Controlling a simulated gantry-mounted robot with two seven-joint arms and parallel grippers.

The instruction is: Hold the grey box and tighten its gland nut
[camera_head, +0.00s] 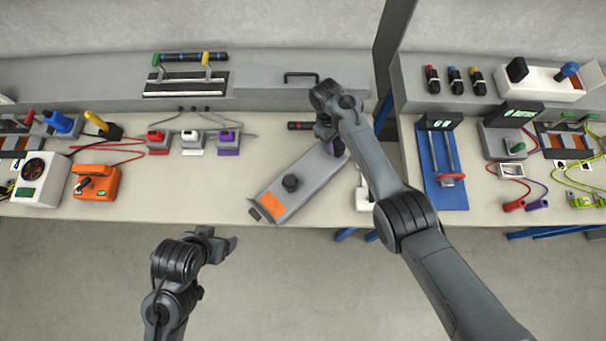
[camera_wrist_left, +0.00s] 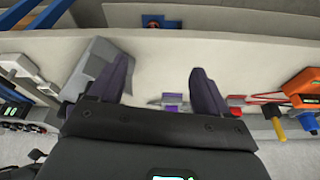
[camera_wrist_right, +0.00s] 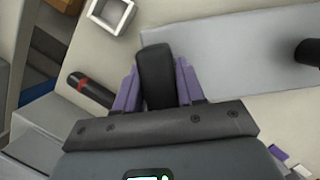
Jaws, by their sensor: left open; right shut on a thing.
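The long grey box (camera_head: 310,178) lies slanted on the bench, with an orange patch at its near end and a black knob (camera_head: 290,183) on top. My right gripper (camera_head: 330,140) is at its far end. In the right wrist view the purple fingers are shut on a black rounded part, apparently the gland nut (camera_wrist_right: 157,75), beside the grey box (camera_wrist_right: 240,50). My left gripper (camera_head: 222,241) is open and empty, in front of the bench edge and apart from the box. The left wrist view shows its spread fingers (camera_wrist_left: 162,88) with the grey box (camera_wrist_left: 92,68) beyond the left one.
A black cylinder with a red band (camera_wrist_right: 90,90) lies near my right gripper. A white open-topped block (camera_wrist_right: 112,12) stands beside the box. Plugs on holders (camera_head: 192,141) and an orange unit (camera_head: 95,183) are to the left. A blue board (camera_head: 440,165) is on the right bench.

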